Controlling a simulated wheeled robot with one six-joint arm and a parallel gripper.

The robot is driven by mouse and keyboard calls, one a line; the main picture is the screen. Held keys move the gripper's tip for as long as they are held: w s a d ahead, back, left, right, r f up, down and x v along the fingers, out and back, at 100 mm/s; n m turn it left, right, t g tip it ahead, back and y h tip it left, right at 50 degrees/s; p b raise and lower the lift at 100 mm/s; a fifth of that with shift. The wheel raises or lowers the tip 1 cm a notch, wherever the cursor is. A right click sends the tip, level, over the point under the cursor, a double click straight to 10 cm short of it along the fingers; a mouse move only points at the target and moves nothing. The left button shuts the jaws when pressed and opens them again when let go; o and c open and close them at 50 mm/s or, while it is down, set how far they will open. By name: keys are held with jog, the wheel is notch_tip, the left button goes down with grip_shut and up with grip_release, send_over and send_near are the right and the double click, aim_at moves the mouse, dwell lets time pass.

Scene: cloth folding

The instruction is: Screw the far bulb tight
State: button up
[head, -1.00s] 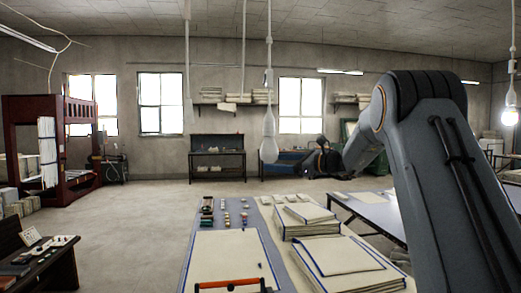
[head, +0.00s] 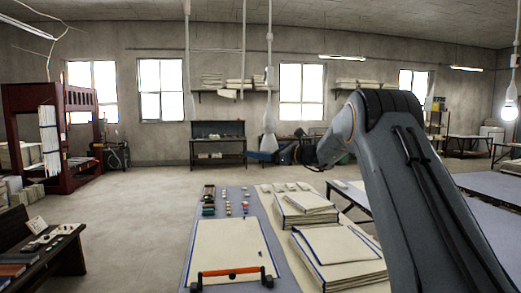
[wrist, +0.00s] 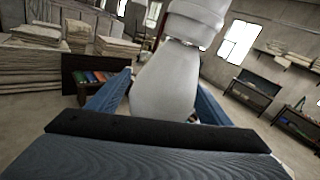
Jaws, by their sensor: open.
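A white, unlit bulb (head: 268,146) hangs upright from a socket on a cord in the middle of the head view. In the wrist view the bulb (wrist: 165,85) fills the centre, its neck in the white ribbed socket (wrist: 197,18). My gripper (head: 262,156) is at the bulb's lower part. Its blue fingers are open, one on each side of the bulb (wrist: 160,92); I cannot tell whether either touches it. A second bulb (head: 509,112), lit, hangs at the right edge of the head view.
Below is a table with cloth stacks (head: 305,210), a flat cloth (head: 225,250) and an orange-handled tool (head: 231,273). A dark red rack (head: 60,130) stands at left. More cords hang near the bulb.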

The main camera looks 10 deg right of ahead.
jog(key=c, duration=1)
jog(key=shift+f+b, duration=0.1)
jog(key=shift+b, duration=0.45)
jog(key=shift+s+a+n+g+y+b, duration=0.1)
jog(key=shift+s+n+g+y+b, duration=0.05)
jog(key=shift+n+g+y+b, duration=0.4)
jog(key=shift+s+a+n+g+y+b, duration=0.1)
jog(key=shift+n+g+y+b, duration=0.2)
jog(key=shift+g+b, duration=0.35)
